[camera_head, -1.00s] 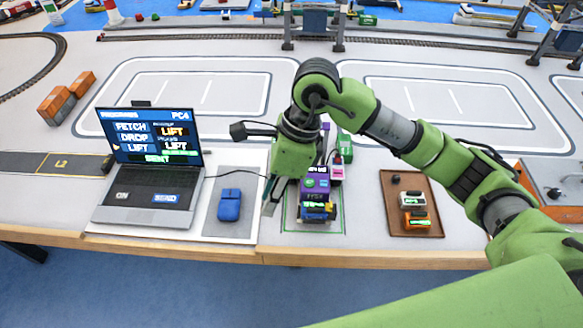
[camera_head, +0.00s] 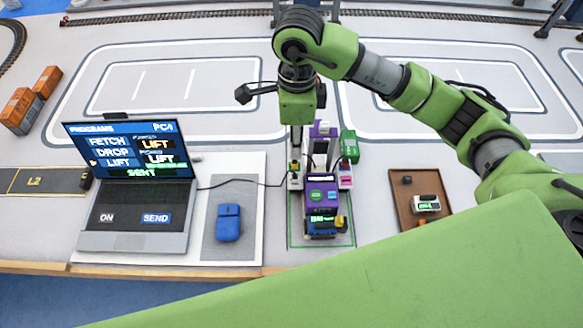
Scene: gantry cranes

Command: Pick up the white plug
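A small white block with a green-lit face, which looks like the white plug (camera_head: 426,204), lies on a brown tray (camera_head: 405,217) at right. My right gripper (camera_head: 296,150) points down, well to the left of the tray, over a cluster of devices. Its fingers are thin and seen edge-on, so I cannot tell whether they are open or shut. Part of the tray's front is hidden behind my green arm. My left gripper is not in view.
Below my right gripper stands a device with a purple block (camera_head: 321,193), a blue block (camera_head: 321,225) and a green block (camera_head: 349,147). A laptop (camera_head: 136,220) and a blue mouse (camera_head: 228,223) are to the left. The mat behind is largely clear.

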